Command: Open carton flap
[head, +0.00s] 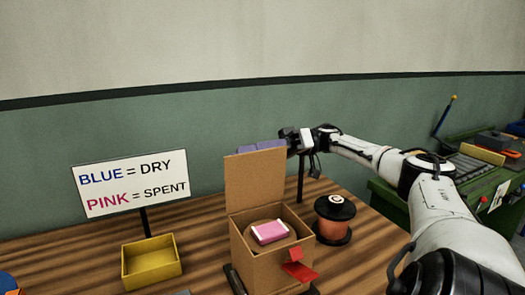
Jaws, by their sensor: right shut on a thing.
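An open brown carton (268,262) stands on the wooden table, with its flap (254,182) raised upright at the back left. Inside lie a round tan thing and a pink packet (270,232) on top of it. A red tab (298,268) sticks out at the carton's front right. My right gripper (292,143) is at the flap's upper right corner, its arm reaching in from the right. It is shut on the flap's edge, though the fingertips are small and partly hidden. My left gripper is not in view.
Blue-purple blocks (258,146) show behind the flap's top, near a dark post (301,178). A spool of copper-coloured filament (334,220) stands right of the carton. A yellow tray (152,264) and a sign (132,183) are at left. Dark bars flank the carton's base.

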